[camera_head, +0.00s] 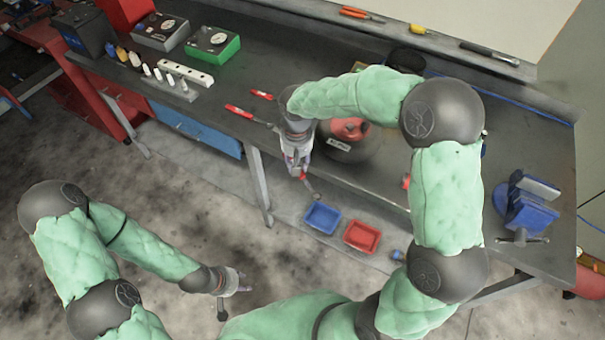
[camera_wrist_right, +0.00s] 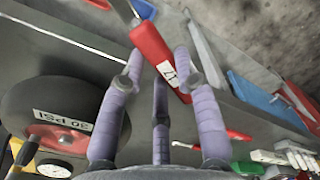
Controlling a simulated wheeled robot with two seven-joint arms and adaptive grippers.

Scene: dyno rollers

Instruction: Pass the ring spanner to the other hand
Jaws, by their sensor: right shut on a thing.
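The ring spanner has a red handle (camera_wrist_right: 155,50) with a white label and a grey metal end. My right gripper (camera_head: 298,162) is shut on it; in the right wrist view the purple fingertips (camera_wrist_right: 160,72) close around the handle. In the head view the spanner's metal end (camera_head: 313,191) points down, just off the bench's front edge. Part of the handle is hidden by the fingers. My left gripper (camera_head: 230,293) is at lower left, above the floor, with its fingers spread and empty, well apart from the spanner.
On the bench (camera_head: 385,165) lie two more red-handled tools (camera_head: 239,111). A dark round object with a red centre (camera_head: 352,130) stands behind my right gripper. A blue vise (camera_head: 526,203) is at right. Blue (camera_head: 322,217) and red (camera_head: 362,236) trays lie below.

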